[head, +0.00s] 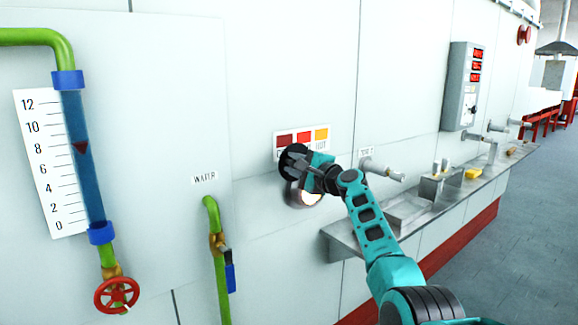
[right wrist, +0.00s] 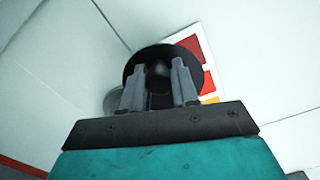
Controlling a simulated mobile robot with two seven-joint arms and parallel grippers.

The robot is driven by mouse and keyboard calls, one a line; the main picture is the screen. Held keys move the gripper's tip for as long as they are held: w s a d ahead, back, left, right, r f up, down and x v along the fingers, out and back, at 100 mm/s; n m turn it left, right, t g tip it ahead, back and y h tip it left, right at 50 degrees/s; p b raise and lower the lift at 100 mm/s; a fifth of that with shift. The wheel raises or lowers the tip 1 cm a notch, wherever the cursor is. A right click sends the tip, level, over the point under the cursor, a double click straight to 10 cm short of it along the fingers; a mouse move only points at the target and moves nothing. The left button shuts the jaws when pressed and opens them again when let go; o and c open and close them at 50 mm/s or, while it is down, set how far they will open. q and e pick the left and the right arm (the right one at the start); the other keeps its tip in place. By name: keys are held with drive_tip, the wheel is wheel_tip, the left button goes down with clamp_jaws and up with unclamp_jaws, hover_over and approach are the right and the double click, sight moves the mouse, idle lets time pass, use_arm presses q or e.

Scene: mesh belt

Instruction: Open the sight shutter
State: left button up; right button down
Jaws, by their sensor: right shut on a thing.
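The sight shutter is a black disc (head: 292,155) on the white wall, just below the red and yellow colour plate. Its dark face (right wrist: 134,66) also shows in the right wrist view, behind my fingers. Below it is a round grey sight port (head: 293,197) with a bright glow at its lower right, partly hidden by my gripper. My right gripper (head: 302,168) is at the disc, and in the right wrist view its two fingers (right wrist: 158,88) are shut on a part at the disc's middle. The exact grip point is partly hidden. My left gripper is not in view.
The colour plate (head: 322,136) is just above the shutter. A metal shelf (head: 408,212) with pipe stubs runs along the wall to the right. A green water pipe (head: 221,280) and a level gauge (head: 47,160) with a red handwheel (head: 117,294) are at left.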

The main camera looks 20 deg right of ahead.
drive_tip(key=shift+d+r, duration=0.15)
drive_tip(key=shift+r, duration=0.05)
idle(0.3)
drive_tip(key=c, duration=0.9)
unclamp_jaws()
drive_tip(key=shift+f, duration=0.15)
drive_tip(key=shift+o, duration=0.2)
drive_tip(key=p+v, duration=0.1)
drive_tip(key=v, duration=1.1)
drive_tip(key=shift+s, duration=0.4)
drive_tip(key=shift+d, duration=0.1)
